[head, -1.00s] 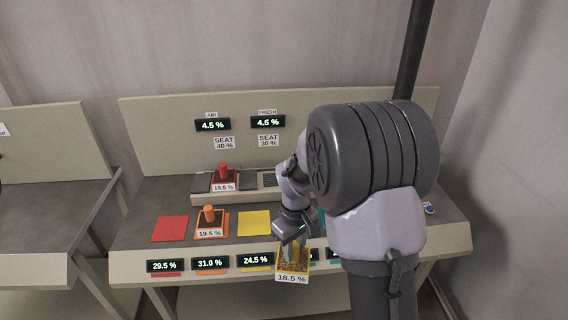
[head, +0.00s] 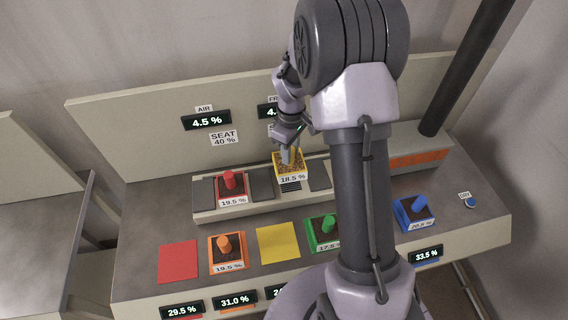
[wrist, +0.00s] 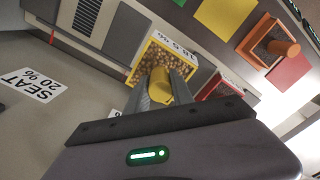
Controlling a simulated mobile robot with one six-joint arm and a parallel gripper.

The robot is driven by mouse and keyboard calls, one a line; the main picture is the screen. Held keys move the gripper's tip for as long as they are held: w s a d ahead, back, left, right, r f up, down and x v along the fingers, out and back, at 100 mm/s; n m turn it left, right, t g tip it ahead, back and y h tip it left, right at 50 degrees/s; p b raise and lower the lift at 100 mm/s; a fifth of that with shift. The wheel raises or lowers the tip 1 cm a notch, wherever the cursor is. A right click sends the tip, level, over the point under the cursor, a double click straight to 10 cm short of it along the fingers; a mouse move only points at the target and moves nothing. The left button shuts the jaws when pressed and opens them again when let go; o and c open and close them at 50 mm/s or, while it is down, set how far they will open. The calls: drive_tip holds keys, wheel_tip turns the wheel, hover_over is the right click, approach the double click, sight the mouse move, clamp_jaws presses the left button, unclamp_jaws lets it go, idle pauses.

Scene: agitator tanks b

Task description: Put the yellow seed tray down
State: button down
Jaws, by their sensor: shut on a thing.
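The yellow seed tray (head: 290,168) is a small square tray of brown seeds with a label reading 18.5 %. My gripper (head: 289,152) is shut on its yellow knob (wrist: 159,84), which shows between the two fingers in the wrist view. The tray is over the raised grey seat row (head: 208,217), at a seat with a dark vent, just right of the red tray (head: 231,185). I cannot tell whether it touches the seat. The tray looks about level. A flat yellow square (head: 278,243) lies bare on the bench in front.
The orange tray (head: 226,250), green tray (head: 322,233) and blue tray (head: 414,212) stand along the bench. A bare red square (head: 178,262) is at left. A dark seat (head: 261,184) lies between red and yellow trays. A dark pole (head: 466,70) rises at right.

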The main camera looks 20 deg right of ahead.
sight(290, 167)
drive_tip(key=f, duration=0.3)
drive_tip(key=f+b, duration=0.1)
drive_tip(key=f, duration=0.2)
drive_tip(key=shift+s+f, duration=0.2)
drive_tip(key=shift+f, duration=0.1)
drive_tip(key=c, duration=1.1)
unclamp_jaws()
wheel_tip(290, 167, up, 12)
drive_tip(key=p, duration=0.2)
drive_tip(key=shift+p, duration=0.35)
drive_tip(key=s+a+r+m+t, duration=0.1)
drive_tip(key=s+a+r+m, duration=0.1)
drive_tip(key=r, duration=0.3)
drive_tip(key=s+a+r+m+t, duration=0.1)
drive_tip(key=s+a+r, duration=0.15)
drive_tip(key=r, duration=0.35)
drive_tip(key=s+a+r+m+t+y, duration=0.1)
drive_tip(key=s+a+r+m, duration=0.3)
drive_tip(key=s, duration=0.5)
drive_tip(key=s+a+r+m+t+y, duration=0.1)
drive_tip(key=s+a+r+m, duration=0.3)
drive_tip(key=s, duration=0.5)
drive_tip(key=shift+s+a+t, duration=0.35)
drive_tip(key=shift+a+t, duration=0.35)
drive_tip(key=shift+t, duration=0.2)
